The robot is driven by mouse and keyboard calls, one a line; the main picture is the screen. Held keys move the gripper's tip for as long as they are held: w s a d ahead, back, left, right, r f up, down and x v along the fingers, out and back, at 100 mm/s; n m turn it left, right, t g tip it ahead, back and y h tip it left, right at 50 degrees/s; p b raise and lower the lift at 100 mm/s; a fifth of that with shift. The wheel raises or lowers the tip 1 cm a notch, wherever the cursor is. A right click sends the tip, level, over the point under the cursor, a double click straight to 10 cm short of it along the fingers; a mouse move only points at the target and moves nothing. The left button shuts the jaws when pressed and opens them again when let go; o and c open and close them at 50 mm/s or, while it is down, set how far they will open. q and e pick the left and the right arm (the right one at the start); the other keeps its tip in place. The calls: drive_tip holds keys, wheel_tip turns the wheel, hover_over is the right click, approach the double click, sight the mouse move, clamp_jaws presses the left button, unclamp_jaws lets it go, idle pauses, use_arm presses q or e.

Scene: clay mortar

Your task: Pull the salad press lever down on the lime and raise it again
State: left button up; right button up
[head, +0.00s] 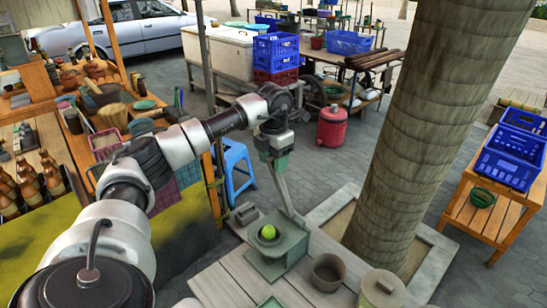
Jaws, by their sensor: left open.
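The salad press (283,248) is a grey-green block on the pale plank table. A bright green lime (267,232) sits on it, under nothing that I can see. The press lever (285,192) is a grey bar that rises steeply, leaning slightly left, from behind the lime. My left gripper (277,158) is at the lever's upper end, pointing down. It is open; the fingertips are small in the picture, and I cannot tell whether they touch the lever. My right gripper is out of view.
A round grey bowl (327,271) and a lidded pot (381,289) stand right of the press. A thick tree trunk (430,120) rises behind them. A blue stool (236,168) and a wooden stall post (211,182) stand to the left.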

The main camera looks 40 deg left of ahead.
use_arm(q)
drive_tip(key=shift+f, duration=0.3)
clamp_jaws()
